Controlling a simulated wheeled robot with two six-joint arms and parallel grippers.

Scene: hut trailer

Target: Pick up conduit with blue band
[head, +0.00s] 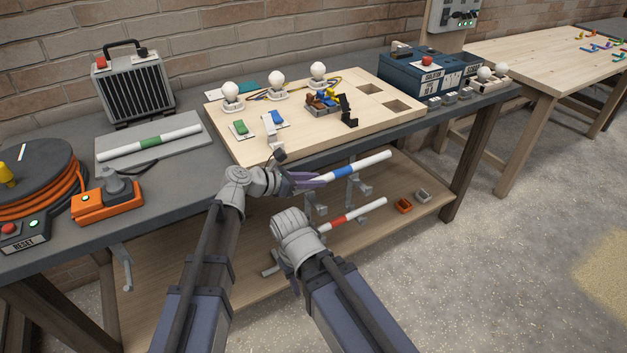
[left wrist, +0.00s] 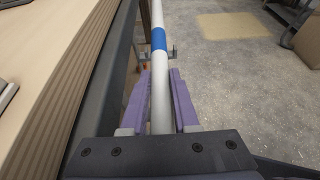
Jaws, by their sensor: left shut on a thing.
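The white conduit with the blue band (head: 346,172) lies along the front edge of the workbench, its right end free. It also shows in the left wrist view (left wrist: 159,40), running lengthwise away from my gripper. My left gripper (head: 306,180) is shut on its left part; in the left wrist view the purple fingers (left wrist: 161,105) lie on both sides of the white tube, short of the band. Grey hooks (head: 358,187) are close under it; I cannot tell whether it touches them.
A red-banded conduit (head: 352,216) is lower, above the bench's lower shelf (head: 410,211). A green-banded conduit (head: 150,142) lies on a grey plate on the bench. A wooden board (head: 235,108) with bulbs and parts is just behind my left gripper.

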